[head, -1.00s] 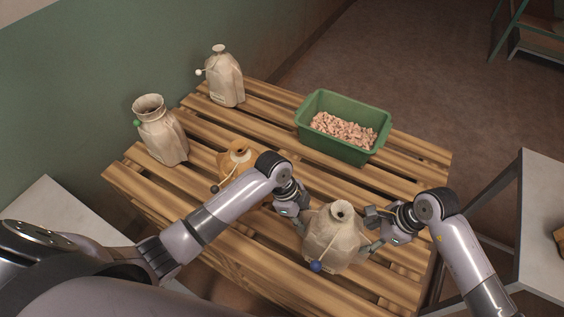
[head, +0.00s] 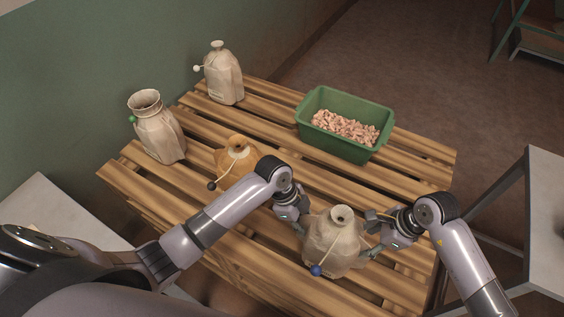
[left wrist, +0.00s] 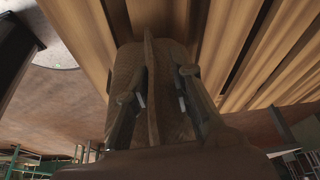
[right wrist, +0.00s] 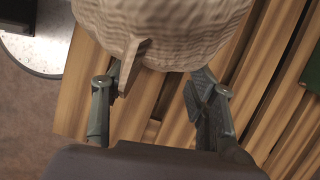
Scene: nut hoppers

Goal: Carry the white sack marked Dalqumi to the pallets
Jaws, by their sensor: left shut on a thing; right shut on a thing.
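A pale sack (head: 335,248) with a narrow round mouth and a blue bead on a cord is upright between my two grippers, over the front right of the slatted wooden pallets (head: 140,178). I cannot read any marking on it or tell whether its base touches the slats. My left gripper (head: 299,226) is shut on its left side; in the left wrist view the fingers (left wrist: 155,92) close on a strip of its cloth. My right gripper (head: 374,240) is shut on its right side; in the right wrist view a tab of the sack (right wrist: 160,25) hangs between the fingers.
Also on the pallets are a pale sack with a white bead (head: 223,78), a wide-mouthed sack with a green bead (head: 163,135), an orange-brown sack (head: 228,158) and a green crate (head: 345,148) of pale pieces. A wall stands at left; a grey table (head: 545,220) is at right.

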